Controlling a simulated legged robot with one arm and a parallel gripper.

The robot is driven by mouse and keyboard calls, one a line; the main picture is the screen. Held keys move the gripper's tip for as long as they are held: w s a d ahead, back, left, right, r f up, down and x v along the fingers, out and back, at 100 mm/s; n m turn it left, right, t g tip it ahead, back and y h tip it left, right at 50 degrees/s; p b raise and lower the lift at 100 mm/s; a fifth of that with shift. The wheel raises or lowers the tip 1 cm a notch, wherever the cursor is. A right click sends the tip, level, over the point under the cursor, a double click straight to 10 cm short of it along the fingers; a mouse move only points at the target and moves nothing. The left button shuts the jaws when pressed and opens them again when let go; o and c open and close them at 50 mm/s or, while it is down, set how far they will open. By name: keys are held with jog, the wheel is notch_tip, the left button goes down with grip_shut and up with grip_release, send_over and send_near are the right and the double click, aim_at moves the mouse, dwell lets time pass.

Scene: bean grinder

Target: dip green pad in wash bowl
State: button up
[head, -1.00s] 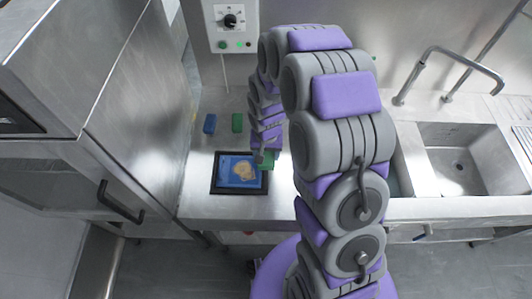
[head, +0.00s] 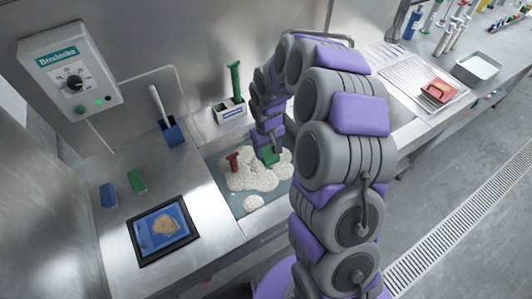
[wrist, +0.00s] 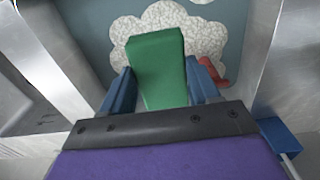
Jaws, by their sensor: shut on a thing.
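My gripper (head: 267,150) is shut on the green pad (head: 270,156). In the wrist view the pad (wrist: 158,60) stands out between the two blue fingers (wrist: 160,92). The pad is over a grey-blue basin (head: 225,200) with patches of white foam, which looks like the wash bowl. The basin's blue-grey surface also shows in the wrist view (wrist: 90,35). In the head view the pad's lower end appears at the foam; I cannot tell whether it touches. A red object (head: 233,161) stands in the foam left of the pad.
A black-framed tray (head: 147,258) with a blue inside and a tan patch lies left of the basin. Behind it lie a blue block (head: 108,195) and a green block (head: 137,181).

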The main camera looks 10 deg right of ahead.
jog(key=shift+d+f, duration=0.25)
jog(key=shift+d, duration=0.05)
notch_tip(320, 180, down, 17)
jog(key=b, duration=0.4)
jog(key=shift+d+f, duration=0.15)
dwell(0.5)
dwell(0.5)
jog(key=shift+r+p, duration=2.95)
jog(key=shift+r, duration=5.55)
